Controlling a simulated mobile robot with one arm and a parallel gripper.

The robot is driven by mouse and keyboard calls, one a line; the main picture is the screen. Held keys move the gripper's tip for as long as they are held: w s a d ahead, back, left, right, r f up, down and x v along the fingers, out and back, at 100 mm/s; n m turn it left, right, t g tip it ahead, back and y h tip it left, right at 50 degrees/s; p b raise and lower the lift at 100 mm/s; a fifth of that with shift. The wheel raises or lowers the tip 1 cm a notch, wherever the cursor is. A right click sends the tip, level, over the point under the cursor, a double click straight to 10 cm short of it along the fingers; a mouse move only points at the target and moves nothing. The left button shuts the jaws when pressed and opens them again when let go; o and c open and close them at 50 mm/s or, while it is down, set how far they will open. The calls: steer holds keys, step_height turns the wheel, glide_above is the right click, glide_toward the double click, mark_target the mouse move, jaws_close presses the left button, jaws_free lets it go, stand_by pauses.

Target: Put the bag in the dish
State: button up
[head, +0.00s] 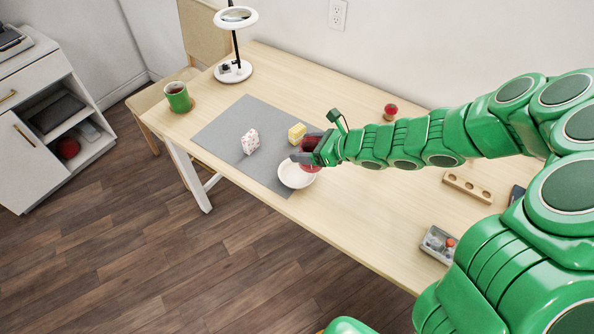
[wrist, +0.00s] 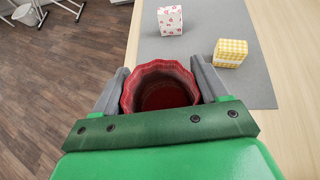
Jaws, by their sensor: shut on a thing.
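A dark red, open-topped bag (wrist: 163,92) with a wavy rim is between the fingers of my gripper (wrist: 160,78) in the wrist view. I look down into its opening. In the head view the red bag (head: 313,167) shows partly behind my gripper (head: 304,150), whose fingers are shut on it. The round white dish (head: 293,181) sits on the table near its front edge. The bag overlaps the dish's back right rim in the head view. I cannot tell whether it touches the dish. The dish is hidden in the wrist view.
A grey mat (head: 222,128) holds a pink-and-white patterned block (head: 250,142) and a yellow checked block (head: 297,132). A green mug (head: 178,97) and lamp (head: 233,72) stand farther left. A wooden holder (head: 467,187) and grey tray (head: 437,245) lie to the right.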

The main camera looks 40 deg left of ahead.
mark_target(292, 175)
steer(key=shift+g, duration=0.3)
steer(key=a, duration=0.2)
steer(key=s+a, duration=0.1)
steer(key=a, duration=0.1)
steer(key=shift+s+f, duration=0.15)
steer(key=shift+f, duration=3.85)
steer(key=shift+f, duration=0.15)
steer(key=o, duration=1)
steer(key=shift+o, duration=0.2)
steer(key=v, duration=1.2)
